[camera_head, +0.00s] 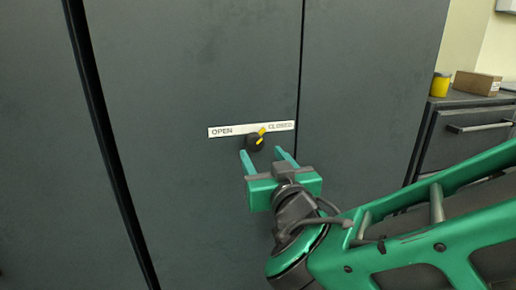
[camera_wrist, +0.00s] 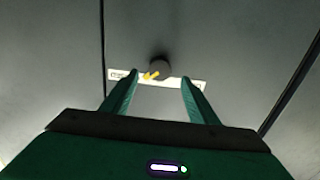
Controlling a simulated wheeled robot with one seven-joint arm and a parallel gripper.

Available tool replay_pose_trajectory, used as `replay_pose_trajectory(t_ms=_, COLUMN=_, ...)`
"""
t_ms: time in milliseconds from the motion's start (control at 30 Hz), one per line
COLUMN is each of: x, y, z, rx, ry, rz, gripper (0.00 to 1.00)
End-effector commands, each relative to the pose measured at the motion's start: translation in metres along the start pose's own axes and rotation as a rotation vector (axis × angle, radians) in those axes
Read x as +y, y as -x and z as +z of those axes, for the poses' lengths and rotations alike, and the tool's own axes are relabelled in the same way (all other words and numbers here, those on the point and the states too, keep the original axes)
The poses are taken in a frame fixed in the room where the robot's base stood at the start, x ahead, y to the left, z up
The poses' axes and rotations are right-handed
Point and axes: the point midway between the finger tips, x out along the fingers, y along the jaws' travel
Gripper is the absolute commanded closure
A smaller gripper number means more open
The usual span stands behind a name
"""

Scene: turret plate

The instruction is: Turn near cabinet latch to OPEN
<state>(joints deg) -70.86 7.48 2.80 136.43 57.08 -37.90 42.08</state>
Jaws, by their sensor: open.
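The latch (camera_head: 253,143) is a dark round knob with a yellow pointer, on the grey cabinet door (camera_head: 200,70). A white label strip (camera_head: 245,130) behind it reads OPEN at left and CLOSED at right. The yellow pointer tilts up and right, toward CLOSED. My green gripper (camera_head: 265,156) is open and empty, its two fingers apart just in front of and below the latch. In the wrist view the latch (camera_wrist: 158,68) shows beyond the fingertips, between the two fingers (camera_wrist: 158,84). I see no contact with it.
A dark vertical door seam (camera_head: 301,60) runs just right of the label. At the far right stands a dark drawer unit (camera_head: 470,130) with a yellow container (camera_head: 441,84) and a brown box (camera_head: 477,82) on top. The door face around the latch is clear.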

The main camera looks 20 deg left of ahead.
Motion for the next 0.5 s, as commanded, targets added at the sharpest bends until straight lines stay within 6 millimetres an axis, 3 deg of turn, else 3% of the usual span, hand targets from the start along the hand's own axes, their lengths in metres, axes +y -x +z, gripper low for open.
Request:
replay_pose_trajectory(t_ms=200, x=0.002, y=-0.036, z=-0.001, rx=0.002, ry=0.000, rz=0.004, gripper=0.46)
replay_pose_trajectory(t_ms=500, x=0.002, y=-0.059, z=0.000, rx=0.001, ry=0.000, rz=0.002, gripper=0.46)
